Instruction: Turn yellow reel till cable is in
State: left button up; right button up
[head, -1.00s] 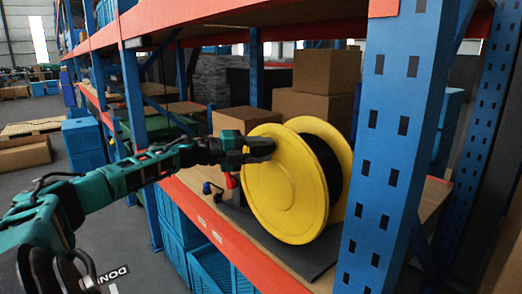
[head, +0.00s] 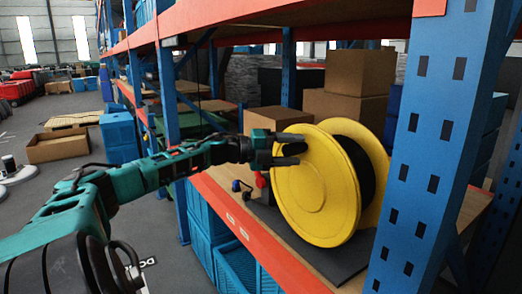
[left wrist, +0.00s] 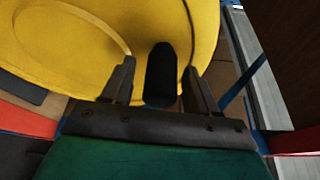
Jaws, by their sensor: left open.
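The yellow reel (head: 314,200) stands upright on a rack shelf, with dark cable (head: 358,165) wound between its two flanges. My left gripper (head: 300,154) is open at the upper left part of the reel's near flange. In the left wrist view, the two fingers (left wrist: 160,85) stand apart in front of the yellow reel (left wrist: 60,45). A dark rounded piece (left wrist: 161,75) lies between them; I cannot tell whether they touch it. A red plug-like piece (head: 261,180) and a blue one (head: 236,185) are left of the reel. My right gripper is not in view.
A blue rack post (head: 425,150) stands close to the right of the reel. The orange shelf beam (head: 262,250) runs along the front edge. Cardboard boxes (head: 345,105) stand behind the reel. Blue crates (head: 237,268) are below the shelf. Open floor lies at the left.

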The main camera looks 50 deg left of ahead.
pick_arm(q)
jog(key=shift+v, duration=0.95)
jog(key=shift+p+v, duration=0.75)
jog(key=shift+v, duration=0.6)
jog(key=shift+r+p+v, duration=0.2)
jog(key=shift+p+v, duration=0.6)
jog(key=shift+v, duration=0.4)
jog(key=v, duration=0.5)
jog(key=shift+s+f, duration=0.15)
jog(key=shift+f, duration=0.1)
